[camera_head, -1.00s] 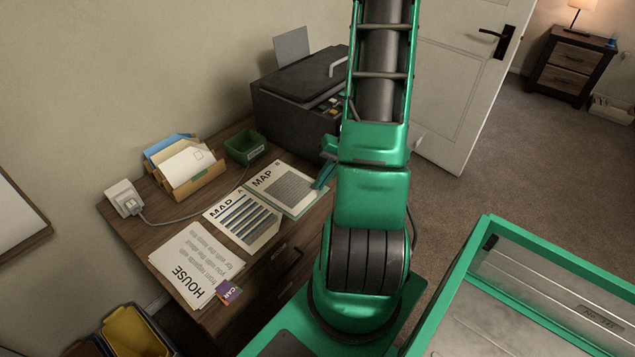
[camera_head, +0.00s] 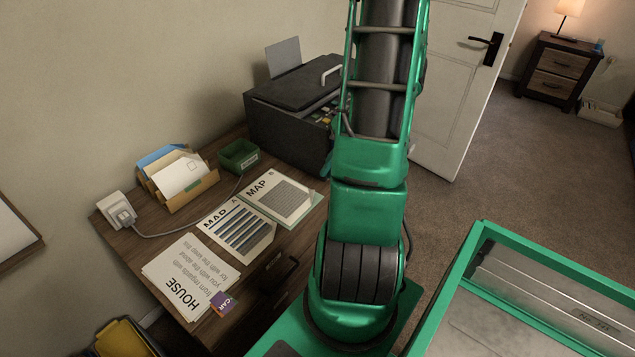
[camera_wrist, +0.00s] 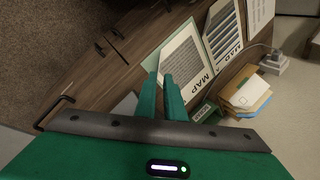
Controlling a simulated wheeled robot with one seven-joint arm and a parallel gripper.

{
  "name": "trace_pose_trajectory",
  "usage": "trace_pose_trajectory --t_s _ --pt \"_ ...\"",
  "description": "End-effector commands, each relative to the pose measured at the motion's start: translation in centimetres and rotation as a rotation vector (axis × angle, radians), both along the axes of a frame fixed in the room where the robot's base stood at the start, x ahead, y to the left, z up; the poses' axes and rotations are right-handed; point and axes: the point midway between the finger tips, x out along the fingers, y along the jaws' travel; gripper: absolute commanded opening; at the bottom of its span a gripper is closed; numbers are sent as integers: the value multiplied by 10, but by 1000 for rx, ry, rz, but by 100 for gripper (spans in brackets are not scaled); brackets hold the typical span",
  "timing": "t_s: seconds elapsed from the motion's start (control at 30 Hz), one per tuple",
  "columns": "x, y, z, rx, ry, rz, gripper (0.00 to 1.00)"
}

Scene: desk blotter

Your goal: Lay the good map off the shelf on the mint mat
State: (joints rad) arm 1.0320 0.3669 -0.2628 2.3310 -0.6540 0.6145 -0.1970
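The sheet headed MAP (camera_head: 278,195) lies flat on the mint mat (camera_head: 304,222) on the desk, with a mint edge showing along its right side. A second sheet, headed MAD (camera_head: 236,231), lies just left of it. In the wrist view the MAP sheet (camera_wrist: 184,58) is beyond my fingertips, with the MAD sheet (camera_wrist: 221,36) past it. My gripper (camera_wrist: 160,76) is empty, its two green fingers a small gap apart, and it appears clear of the sheet. I cannot make out a shelf.
A HOUSE text sheet (camera_head: 190,274) with a purple card (camera_head: 223,304) lies at the desk's front left. A letter holder (camera_head: 180,182), a green box (camera_head: 239,156) and a dark printer (camera_head: 290,115) stand along the back. A white plug block (camera_head: 117,210) is at the left.

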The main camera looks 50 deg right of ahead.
Motion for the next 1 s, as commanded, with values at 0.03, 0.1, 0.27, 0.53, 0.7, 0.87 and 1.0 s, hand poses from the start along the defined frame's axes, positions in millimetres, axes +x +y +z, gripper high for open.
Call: trace_pose_trajectory --t_s 0.03,0.1,0.27,0.53,0.7,0.87,1.0 --pt "-2 -4 8 -4 -3 -2 9" --pt "-5 -7 15 -2 -1 -2 9" --pt "-9 -10 26 -2 0 0 9" --pt "-5 28 57 -68 81 77 9" --pt "-13 71 87 -152 169 142 9" --pt "-31 108 113 -231 231 182 9" --pt "-52 135 132 -294 266 200 9"
